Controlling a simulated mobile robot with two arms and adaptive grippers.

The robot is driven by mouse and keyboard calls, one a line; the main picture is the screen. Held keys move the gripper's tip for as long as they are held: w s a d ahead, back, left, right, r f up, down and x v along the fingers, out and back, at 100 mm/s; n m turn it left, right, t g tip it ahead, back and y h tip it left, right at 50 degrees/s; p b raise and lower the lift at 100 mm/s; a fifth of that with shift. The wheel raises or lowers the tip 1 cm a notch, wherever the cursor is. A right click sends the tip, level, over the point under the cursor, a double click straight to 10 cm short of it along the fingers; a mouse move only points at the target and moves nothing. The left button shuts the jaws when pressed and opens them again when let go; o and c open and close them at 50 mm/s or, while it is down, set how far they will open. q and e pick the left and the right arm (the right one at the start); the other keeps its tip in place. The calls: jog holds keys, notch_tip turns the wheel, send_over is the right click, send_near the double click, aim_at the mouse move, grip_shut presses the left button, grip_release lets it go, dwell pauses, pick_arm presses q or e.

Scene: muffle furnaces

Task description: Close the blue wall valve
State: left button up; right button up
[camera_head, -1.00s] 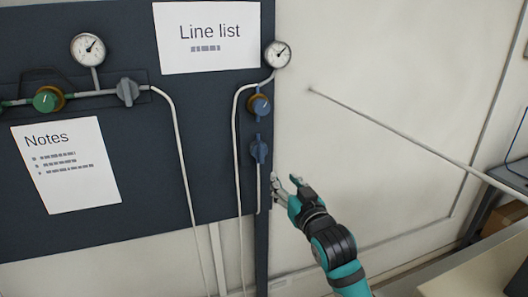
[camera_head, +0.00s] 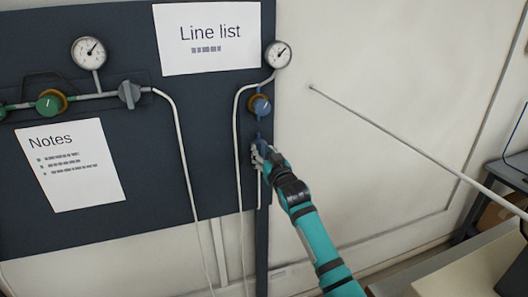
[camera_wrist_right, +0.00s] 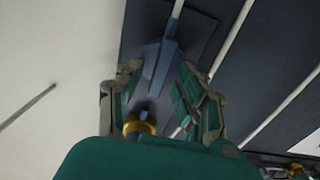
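The blue wall valve has a paddle-shaped blue handle. In the right wrist view the handle (camera_wrist_right: 158,62) lies in line with the grey pipe. My right gripper (camera_wrist_right: 160,78) is open, with one finger on each side of the handle; gaps show beside it, and I cannot tell whether either finger touches it. In the head view my right gripper (camera_head: 262,150) covers most of this valve, low on the dark panel's right edge. My left gripper is not in view.
A blue knob with a gold ring (camera_head: 260,105) sits just above my right gripper, below a gauge (camera_head: 278,54). A green knob (camera_head: 50,103) and a grey valve (camera_head: 129,94) are at left. A thin rod (camera_head: 390,132) slants across the right side.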

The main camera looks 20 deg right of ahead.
jog(key=shift+w, duration=0.1)
grip_shut()
dwell(0.5)
jog(key=n, duration=0.4)
jog(key=shift+a+n, duration=0.1)
jog(key=shift+n, duration=0.3)
jog(key=n, duration=0.4)
jog(key=shift+a+f+n+p, duration=0.1)
jog(key=shift+n+p, duration=0.2)
jog(key=shift+p, duration=0.05)
jog(key=n, duration=0.4)
jog(key=shift+f+p, duration=0.1)
jog(key=shift+p, duration=0.2)
jog(key=shift+a+f+n+p, duration=0.1)
jog(key=shift+n+p, duration=0.05)
jog(key=shift+n, duration=0.95)
jog(key=shift+a+f+n+p, duration=0.1)
jog(key=shift+n+p, duration=0.05)
jog(key=shift+n, duration=0.95)
jog(key=shift+d, duration=0.1)
